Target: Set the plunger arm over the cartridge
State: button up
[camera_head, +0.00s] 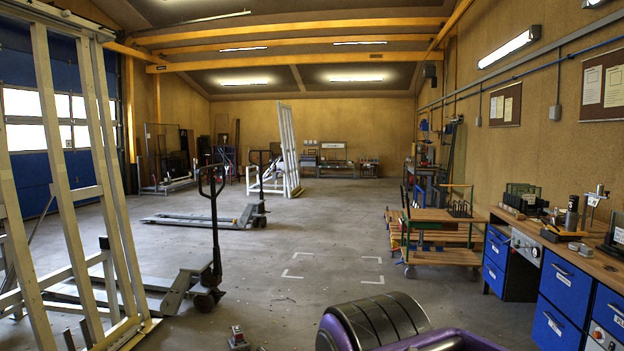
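I cannot make out for certain a plunger arm or a cartridge; the items on the workbench are small and far. On the workbench (595,262) at the right stands a dark upright cylinder (572,214) with a light band. To its right is a small upright metal stand (591,208) with a red part and a knob on top. I cannot tell whether these two touch. My gripper is not in view; a dark ribbed, purple-edged part of my own arm shows at the bottom centre.
Blue drawers (562,283) front the bench. A wheeled wooden cart (442,217) stands left of it. Pallet trucks (213,228) and a tall white frame (75,180) stand at the left. A small grey object (238,339) is on the floor. The middle floor is mostly clear.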

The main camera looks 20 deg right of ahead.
aim_at(599, 188)
jog(key=l+z, duration=0.2)
jog(key=z, duration=0.15)
jog(key=i+l+z, duration=0.1)
jog(key=z, duration=0.25)
jog(key=l+z, duration=0.2)
jog(key=z, duration=0.15)
jog(key=i+l+z, duration=0.8)
jog(key=i, duration=0.35)
jog(key=i+l+z, duration=0.15)
jog(key=i, duration=0.3)
jog(key=i+l, duration=0.2)
jog(key=i, duration=0.25)
jog(key=i+l, duration=0.2)
jog(key=i, duration=0.2)
jog(key=k, duration=0.65)
jog(key=z, duration=1.65)
